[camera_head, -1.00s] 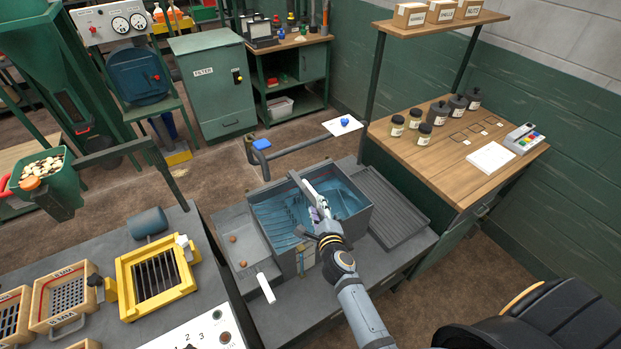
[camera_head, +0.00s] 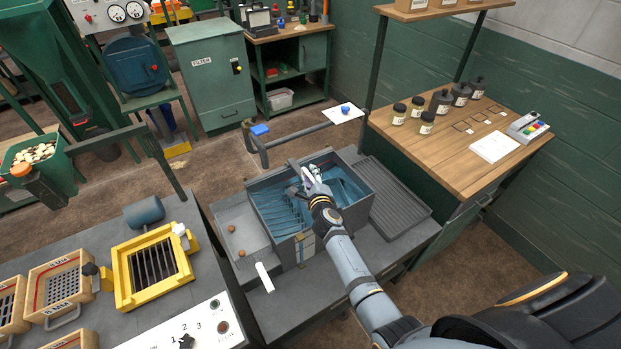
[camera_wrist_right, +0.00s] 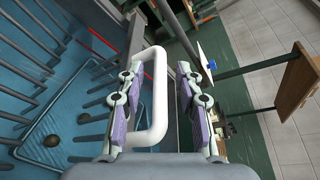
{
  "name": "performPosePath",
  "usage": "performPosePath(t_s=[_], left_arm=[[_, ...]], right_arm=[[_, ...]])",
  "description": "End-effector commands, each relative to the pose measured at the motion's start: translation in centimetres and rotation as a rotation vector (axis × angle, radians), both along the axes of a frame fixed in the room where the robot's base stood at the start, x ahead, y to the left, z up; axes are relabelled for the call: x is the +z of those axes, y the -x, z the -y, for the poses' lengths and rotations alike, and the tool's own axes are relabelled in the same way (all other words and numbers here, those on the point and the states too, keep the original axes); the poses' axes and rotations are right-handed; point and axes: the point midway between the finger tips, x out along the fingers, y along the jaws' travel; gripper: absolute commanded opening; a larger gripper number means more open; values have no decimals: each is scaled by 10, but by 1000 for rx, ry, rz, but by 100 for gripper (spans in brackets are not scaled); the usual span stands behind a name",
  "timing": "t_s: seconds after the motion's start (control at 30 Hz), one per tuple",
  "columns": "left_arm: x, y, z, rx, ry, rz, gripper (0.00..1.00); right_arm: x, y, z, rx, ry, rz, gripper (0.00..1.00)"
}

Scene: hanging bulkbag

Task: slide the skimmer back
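The skimmer's grey bar (camera_head: 297,171) lies across the open tank (camera_head: 281,234), which shows a blue interior. My right gripper (camera_head: 309,178) is over the tank at this bar. In the right wrist view, a white U-shaped handle (camera_wrist_right: 158,95) stands between the two fingers of the right gripper (camera_wrist_right: 160,105). The fingers are apart, with a visible gap between the handle and the right-hand finger. The left-hand finger overlaps the handle in the picture; I cannot tell whether they touch. Grey rods and brown round pieces show in the tank. My left gripper is not in view.
A ribbed grey drainboard (camera_head: 393,211) adjoins the tank on the right, and a shallow tray (camera_head: 236,215) with brown pieces on the left. A bent grey pipe (camera_head: 300,134) stands behind. A wooden bench (camera_head: 455,150) with jars is at right; a yellow-framed grate (camera_head: 153,268) is at left.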

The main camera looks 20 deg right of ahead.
Motion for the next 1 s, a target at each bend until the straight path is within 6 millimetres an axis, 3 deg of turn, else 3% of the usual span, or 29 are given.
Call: performPosePath(t_s=[0.1, 0.37, 0.77, 1.0], left_arm=[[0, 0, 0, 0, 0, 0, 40], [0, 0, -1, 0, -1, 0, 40], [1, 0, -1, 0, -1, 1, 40], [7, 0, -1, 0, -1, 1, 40]], right_arm=[[0, 0, 0, 0, 0, 0, 34], [0, 0, 0, 0, 0, 0, 0], [0, 1, 0, 0, 0, 0, 0], [2, -5, 27, 0, 5, 0, 0]])
